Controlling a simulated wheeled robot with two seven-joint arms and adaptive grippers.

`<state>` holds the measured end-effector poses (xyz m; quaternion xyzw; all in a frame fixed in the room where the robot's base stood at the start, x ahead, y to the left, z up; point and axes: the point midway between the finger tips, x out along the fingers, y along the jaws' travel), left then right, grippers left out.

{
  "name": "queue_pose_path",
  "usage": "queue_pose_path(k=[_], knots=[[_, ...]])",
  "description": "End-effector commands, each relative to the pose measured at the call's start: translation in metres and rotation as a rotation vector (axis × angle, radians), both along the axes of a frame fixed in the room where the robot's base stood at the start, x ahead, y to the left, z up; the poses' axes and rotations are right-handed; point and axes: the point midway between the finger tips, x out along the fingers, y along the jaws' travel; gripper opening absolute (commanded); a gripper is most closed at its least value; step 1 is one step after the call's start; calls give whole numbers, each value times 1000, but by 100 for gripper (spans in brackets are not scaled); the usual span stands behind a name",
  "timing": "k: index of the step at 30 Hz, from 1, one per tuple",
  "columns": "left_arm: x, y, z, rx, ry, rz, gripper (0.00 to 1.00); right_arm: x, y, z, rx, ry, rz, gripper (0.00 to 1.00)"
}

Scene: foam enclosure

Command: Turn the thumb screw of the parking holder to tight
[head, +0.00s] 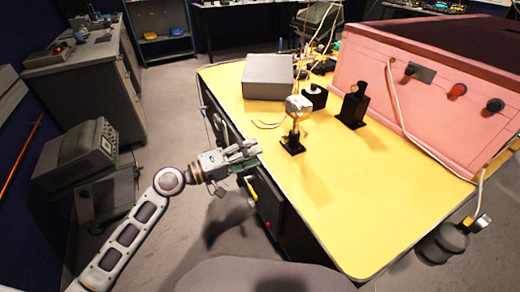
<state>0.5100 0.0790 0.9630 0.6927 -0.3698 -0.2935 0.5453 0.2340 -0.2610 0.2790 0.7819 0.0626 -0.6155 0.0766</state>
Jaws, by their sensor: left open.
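A small holder on a black square base (293,146) stands upright on the yellow table top, with a short brass-coloured post and a grey faceted head (298,106). A taller black holder (353,106) stands behind it to the right, with a small round light part on its side. I cannot tell which of the two is the parking holder, and the thumb screw is too small to make out. My left gripper (246,153) is open and empty at the table's left edge, left of the small holder and apart from it. My right gripper is not in view.
A grey box (268,77) and a small black block (314,97) are at the back of the yellow table (340,215). A large pink enclosure (420,90) with buttons and a cable fills the right. The table's front is clear. An old monitor (88,150) stands at left.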

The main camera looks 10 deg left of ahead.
Motion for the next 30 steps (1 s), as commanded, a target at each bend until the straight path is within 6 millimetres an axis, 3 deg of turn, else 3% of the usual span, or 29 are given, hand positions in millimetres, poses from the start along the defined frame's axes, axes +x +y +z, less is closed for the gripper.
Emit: queue_pose_path(k=[12,30], knots=[[-15,23,0,0,0,1,44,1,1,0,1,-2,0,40],[-15,25,0,12,-21,1,44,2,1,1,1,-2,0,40]])
